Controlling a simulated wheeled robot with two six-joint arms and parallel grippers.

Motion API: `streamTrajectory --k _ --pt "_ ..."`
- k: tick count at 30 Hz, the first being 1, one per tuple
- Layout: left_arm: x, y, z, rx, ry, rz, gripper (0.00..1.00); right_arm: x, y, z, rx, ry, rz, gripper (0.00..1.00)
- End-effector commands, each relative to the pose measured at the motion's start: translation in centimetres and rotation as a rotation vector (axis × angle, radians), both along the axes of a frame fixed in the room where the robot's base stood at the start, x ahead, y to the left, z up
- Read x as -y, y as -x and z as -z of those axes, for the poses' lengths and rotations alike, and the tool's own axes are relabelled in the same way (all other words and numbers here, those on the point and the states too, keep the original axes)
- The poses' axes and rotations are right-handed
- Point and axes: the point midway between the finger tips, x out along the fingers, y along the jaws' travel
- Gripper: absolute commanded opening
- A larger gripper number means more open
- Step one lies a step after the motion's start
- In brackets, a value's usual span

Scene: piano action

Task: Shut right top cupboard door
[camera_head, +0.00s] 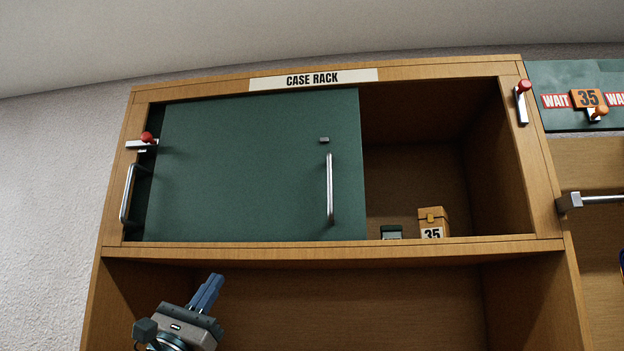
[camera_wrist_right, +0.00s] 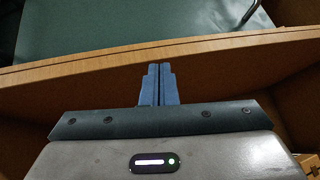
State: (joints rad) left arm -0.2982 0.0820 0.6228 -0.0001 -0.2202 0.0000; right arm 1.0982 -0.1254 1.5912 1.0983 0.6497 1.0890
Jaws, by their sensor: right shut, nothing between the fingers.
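The cupboard (camera_head: 440,247) has sliding green doors. The front green door (camera_head: 250,150) stands over the left and middle of the opening, with a vertical metal handle (camera_head: 329,188) near its right edge. The right part of the opening is uncovered. A second handle (camera_head: 128,195) stands at the far left, by a dark strip of another panel behind. My right gripper (camera_head: 213,283) is shut and empty, below the cupboard's lower board and left of the front handle. In the right wrist view its fingers (camera_wrist_right: 157,80) point at the wooden board edge (camera_wrist_right: 90,65); the green door (camera_wrist_right: 100,25) shows beyond. My left gripper is not seen.
Inside the uncovered part stand an orange box marked 35 (camera_head: 433,220) and a small green box (camera_head: 391,232). Red-knobbed latches sit at the frame's upper left (camera_head: 143,141) and upper right (camera_head: 521,100). A metal bar (camera_head: 598,199) juts out at right.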

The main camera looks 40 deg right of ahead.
Motion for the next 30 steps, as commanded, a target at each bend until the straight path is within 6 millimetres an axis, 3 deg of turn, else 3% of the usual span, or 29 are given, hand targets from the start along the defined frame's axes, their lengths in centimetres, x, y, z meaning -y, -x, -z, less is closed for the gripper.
streamTrajectory --k 1,3,8,12,18,23,30 --pt "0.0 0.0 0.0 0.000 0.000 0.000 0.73 0.6 1.6 -3.2 0.104 -0.091 -0.053 0.00" --pt "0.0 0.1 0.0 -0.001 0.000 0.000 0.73 1.5 3.4 -6.2 0.235 -0.219 -0.131 0.00" --pt "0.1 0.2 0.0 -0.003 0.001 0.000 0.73 2.6 6.8 -11.9 0.501 -0.513 -0.302 0.00" --pt "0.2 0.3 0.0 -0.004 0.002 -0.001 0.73 2.3 9.2 -15.6 0.684 -0.752 -0.429 0.00" --pt "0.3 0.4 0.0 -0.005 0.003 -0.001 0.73 0.8 11.9 -18.7 0.840 -0.992 -0.539 0.00" --pt "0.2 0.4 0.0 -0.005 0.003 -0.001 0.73 0.1 12.9 -19.6 0.886 -1.075 -0.568 0.00" --pt "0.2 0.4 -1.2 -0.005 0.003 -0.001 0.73 2.6 12.4 -19.8 0.894 -1.087 -0.568 0.00"
